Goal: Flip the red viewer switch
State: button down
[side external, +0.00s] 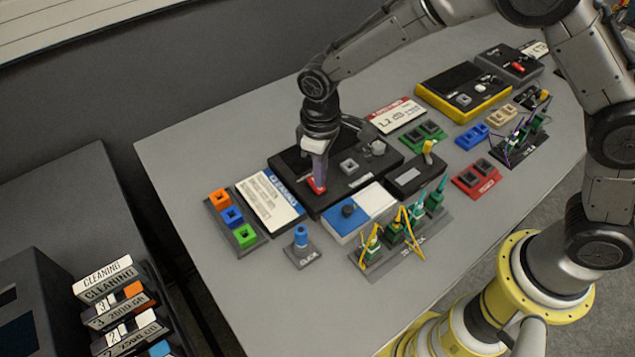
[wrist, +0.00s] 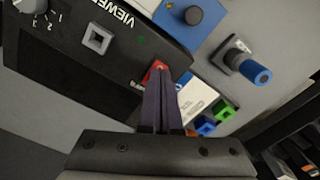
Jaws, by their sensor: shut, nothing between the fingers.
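The black viewer box (side external: 360,162) lies on the grey table; the word VIEWER shows on it in the wrist view (wrist: 112,60). The red switch (side external: 312,187) sits near the box's front left corner. It also shows in the wrist view (wrist: 150,72), partly hidden behind my fingers. My gripper (side external: 319,180) points down with its fingers shut and empty. The fingertips (wrist: 161,68) are at the red switch and appear to touch it. Which way the switch is tilted cannot be told.
A blue-and-white box with a dark knob (side external: 347,211) stands right beside the viewer. A blue plug (side external: 301,236), a coloured socket strip (side external: 232,215) and a labelled card box (side external: 268,200) are close by. A cable rack (side external: 398,240) stands nearer the arm's base.

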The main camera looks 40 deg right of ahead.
dwell(0.4)
notch_tip(320, 180, up, 7)
dwell(0.9)
